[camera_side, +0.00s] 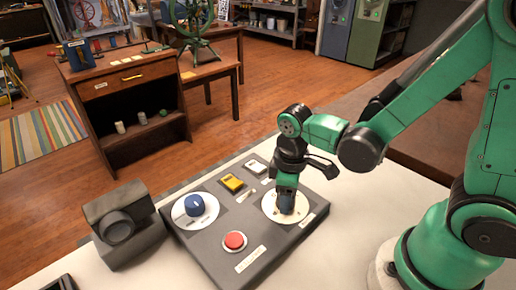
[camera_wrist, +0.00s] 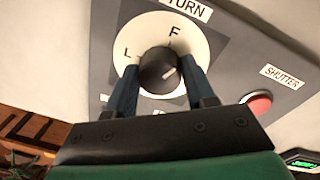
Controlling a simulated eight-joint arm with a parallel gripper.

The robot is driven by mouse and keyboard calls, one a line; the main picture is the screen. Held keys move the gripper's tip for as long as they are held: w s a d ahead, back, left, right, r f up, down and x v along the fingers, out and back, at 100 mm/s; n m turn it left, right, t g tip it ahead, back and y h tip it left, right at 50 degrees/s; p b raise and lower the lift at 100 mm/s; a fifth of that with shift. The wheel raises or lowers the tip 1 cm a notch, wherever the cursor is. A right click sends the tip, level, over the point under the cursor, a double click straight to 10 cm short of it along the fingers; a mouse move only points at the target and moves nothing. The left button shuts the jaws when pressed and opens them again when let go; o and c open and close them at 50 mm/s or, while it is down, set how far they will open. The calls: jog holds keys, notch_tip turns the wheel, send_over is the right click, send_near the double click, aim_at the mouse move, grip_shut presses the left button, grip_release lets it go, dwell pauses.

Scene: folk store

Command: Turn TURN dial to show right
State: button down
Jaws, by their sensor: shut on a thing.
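The TURN dial is a dark round knob (camera_wrist: 158,68) on a white disc. An L shows left of the knob and an F above it; the rest of the disc is partly hidden by my fingers. A short pale mark sits on the right part of the knob. My gripper (camera_wrist: 160,82) has one finger on each side of the knob and is shut on it. In the side view, my gripper (camera_side: 286,192) points down onto the right-hand white disc (camera_side: 270,208) of the grey panel, largely covering the knob.
The grey panel (camera_side: 215,240) also carries a blue knob (camera_side: 194,205) on a white disc, a red button (camera_side: 235,240), a yellow switch (camera_side: 232,183) and a white switch (camera_side: 255,167). A dark camera-like box (camera_side: 122,225) stands left of the panel. The white tabletop (camera_side: 345,240) is clear to the right.

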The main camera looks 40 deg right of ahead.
jog(key=m, duration=0.6)
jog(key=shift+a, duration=0.1)
jog(key=m, duration=0.6)
jog(key=shift+m+g, duration=0.3)
jog(key=shift+g, duration=0.1)
jog(key=shift+c, duration=1.5)
grip_release()
jog(key=shift+w+a+r, duration=0.1)
jog(key=shift+r, duration=1.3)
jog(key=shift+w+a+r, duration=0.1)
jog(key=shift+r, duration=1.3)
jog(key=shift+d, duration=0.1)
